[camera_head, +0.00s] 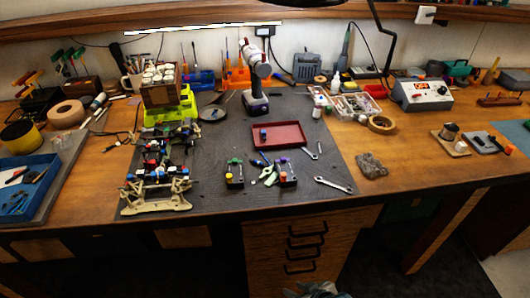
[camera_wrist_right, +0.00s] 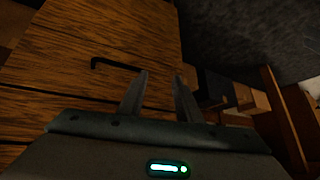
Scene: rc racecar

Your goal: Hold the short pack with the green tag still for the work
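A small dark pack with a green tag (camera_head: 234,173) stands on the dark work mat, left of the mat's front middle. A similar dark pack with a purple tag (camera_head: 285,174) stands to its right. I cannot tell from here which is shorter. My right gripper (camera_head: 314,290) shows only partly at the bottom edge of the head view, below the table front and well away from both packs. In the right wrist view my right gripper (camera_wrist_right: 161,76) has its two fingers apart with nothing between them. My left gripper is not in view.
A car chassis (camera_head: 155,170) stands left on the mat (camera_head: 215,200). Green and blue pieces (camera_head: 266,174) lie between the packs. A red tray (camera_head: 279,135) is behind them, and a wrench (camera_head: 333,185) lies right. Wooden drawers (camera_head: 305,240) with dark handles are under the table.

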